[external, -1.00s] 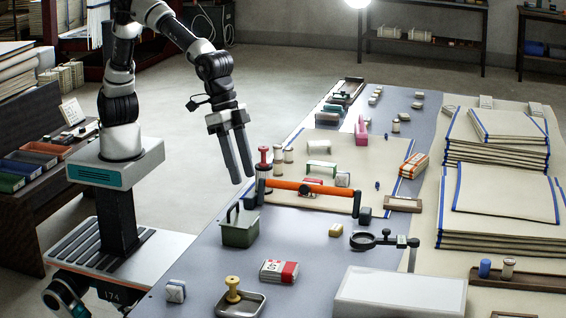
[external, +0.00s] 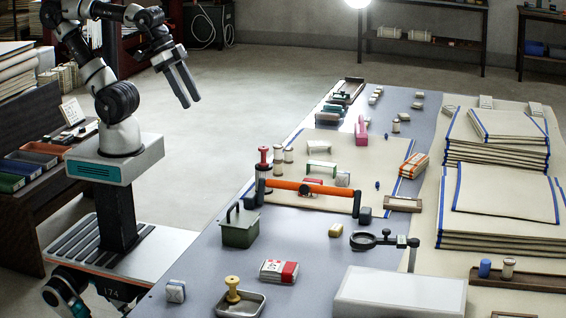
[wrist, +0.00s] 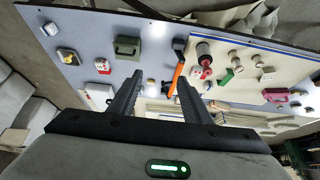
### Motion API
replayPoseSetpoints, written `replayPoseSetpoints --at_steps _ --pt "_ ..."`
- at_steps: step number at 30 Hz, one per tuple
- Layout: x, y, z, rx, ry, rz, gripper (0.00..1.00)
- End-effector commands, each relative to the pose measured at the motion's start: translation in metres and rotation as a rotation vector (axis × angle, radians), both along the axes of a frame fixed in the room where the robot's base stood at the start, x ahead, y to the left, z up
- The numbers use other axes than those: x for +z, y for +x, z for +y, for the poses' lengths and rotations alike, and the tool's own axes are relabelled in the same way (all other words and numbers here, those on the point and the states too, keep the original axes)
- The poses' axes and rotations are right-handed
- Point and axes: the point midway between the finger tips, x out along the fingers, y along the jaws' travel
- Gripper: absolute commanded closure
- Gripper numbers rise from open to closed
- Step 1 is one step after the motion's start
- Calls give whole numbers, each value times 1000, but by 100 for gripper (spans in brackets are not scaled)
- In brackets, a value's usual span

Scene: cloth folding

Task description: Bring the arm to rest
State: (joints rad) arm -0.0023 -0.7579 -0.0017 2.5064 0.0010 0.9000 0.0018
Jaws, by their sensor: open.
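My gripper (external: 189,96) is open and empty in the external view. It hangs in the air to the left of the work table (external: 230,262), above the floor and apart from everything. My arm is drawn back and folded over its base. In the wrist view the two dark fingers of my gripper (wrist: 157,92) are spread, with nothing between them, and the table shows beyond. A cream cloth with a blue edge (external: 330,148) lies on the table, partly hidden by the things on it.
An orange bar (external: 310,187) lies over the cloth's near side. A green box (external: 239,230), a metal tray (external: 250,305) and a white box (external: 400,295) stand nearer. Folded cloth stacks (external: 500,205) are at right. A dark side bench (external: 25,205) is at left. The floor between is clear.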

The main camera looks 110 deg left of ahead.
Motion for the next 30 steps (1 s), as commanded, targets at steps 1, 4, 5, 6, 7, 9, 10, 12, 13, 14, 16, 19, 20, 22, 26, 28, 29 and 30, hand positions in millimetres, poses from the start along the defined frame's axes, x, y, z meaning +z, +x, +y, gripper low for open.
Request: replayPoseSetpoints --at_steps 1,4,5,6,7,9,10,12,13,14,16,19,20,22,26,28,29,30 --pt "23 1 0 1 0 -1 56" --pt "43 1 0 0 -2 2 56" --pt "49 1 0 0 -2 2 56" --pt "58 1 0 0 -2 2 56" --pt "65 1 0 0 -2 2 56" --pt "83 2 0 1 -3 2 56" --pt "91 2 0 1 -3 2 56" --pt "112 2 0 1 -3 1 56" --pt "121 2 0 1 -3 1 56" --pt "131 2 0 1 -3 1 56" --pt "150 2 0 1 -3 2 56" --pt "169 2 0 1 -3 2 56" --pt "172 2 0 1 -3 2 56" --pt "174 2 0 1 -3 2 56" --pt "174 2 0 1 -3 2 56" --pt "174 2 0 1 -3 2 56" --pt "174 2 0 1 -3 2 56" --pt "174 2 0 1 -3 2 56"
